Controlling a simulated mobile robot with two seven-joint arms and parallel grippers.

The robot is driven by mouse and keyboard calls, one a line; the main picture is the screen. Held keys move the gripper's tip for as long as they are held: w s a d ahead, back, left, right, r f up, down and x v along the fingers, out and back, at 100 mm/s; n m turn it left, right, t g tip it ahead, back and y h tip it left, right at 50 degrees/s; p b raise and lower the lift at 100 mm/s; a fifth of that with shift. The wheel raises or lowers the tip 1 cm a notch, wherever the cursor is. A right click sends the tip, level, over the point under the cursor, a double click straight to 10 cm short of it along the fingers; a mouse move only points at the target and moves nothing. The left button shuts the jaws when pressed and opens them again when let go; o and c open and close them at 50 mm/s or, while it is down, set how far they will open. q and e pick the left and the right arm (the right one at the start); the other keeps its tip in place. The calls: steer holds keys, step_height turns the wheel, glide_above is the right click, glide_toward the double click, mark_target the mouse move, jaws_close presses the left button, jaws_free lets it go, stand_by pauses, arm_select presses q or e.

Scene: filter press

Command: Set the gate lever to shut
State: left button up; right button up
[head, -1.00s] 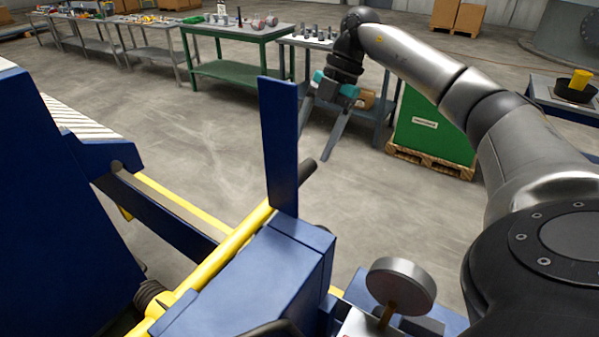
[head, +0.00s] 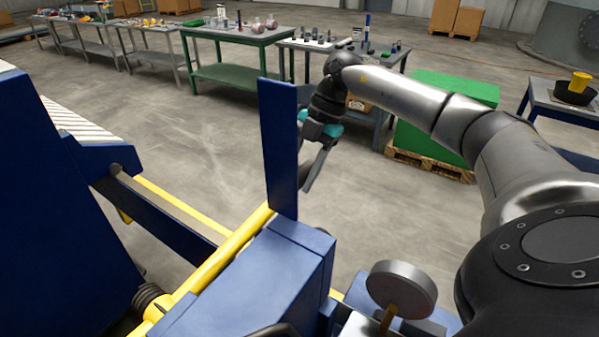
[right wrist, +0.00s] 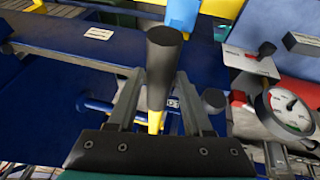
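A long yellow lever (head: 222,255) with a black grip, which I take for the gate lever, rises from the lower left in the head view. Its grip end is mostly hidden behind a blue upright plate (head: 279,150) and my gripper. In the right wrist view the black grip (right wrist: 163,60) points up, with the yellow shaft below it. My right gripper (head: 310,165) is at the grip, partly hidden by the plate. In the right wrist view its fingers (right wrist: 158,85) are spread on either side of the lever, with no clear contact. My left gripper is out of view.
A round gauge (right wrist: 289,111) and a small black-knobbed lever on a label plate (right wrist: 252,62) are on the right in the right wrist view. The blue machine housing (head: 260,270) is close in front. Workbenches (head: 235,35) and a green crate (head: 440,120) stand beyond open floor.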

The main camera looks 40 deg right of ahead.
jaws_close()
stand_by(1.0)
